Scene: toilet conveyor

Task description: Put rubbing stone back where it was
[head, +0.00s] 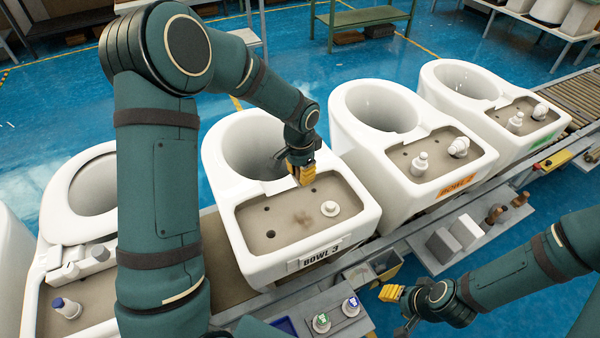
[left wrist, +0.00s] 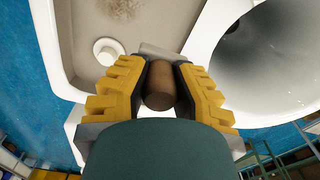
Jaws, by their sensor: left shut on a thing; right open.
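My left gripper (head: 302,172) is over the far edge of the tank top of the white toilet marked BOWL 3 (head: 362,208), beside its bowl opening. In the left wrist view the left gripper (left wrist: 160,92) is shut on a brown cylindrical handle (left wrist: 160,82). A flat grey piece (left wrist: 158,52), apparently the rubbing stone's block, shows just beyond the handle. I cannot tell whether it touches the toilet. My right gripper (head: 398,308) is open and empty at the lower right, in front of the conveyor.
A grey shelf (head: 428,262) at the conveyor's near side holds grey blocks (head: 466,231) and brown-handled items (head: 495,215). A small bin (head: 384,266) and a stand with two capped bottles (head: 350,306) are near it. Other toilets (head: 380,110) flank BOWL 3. A white fitting (head: 330,208) stands on its tank top.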

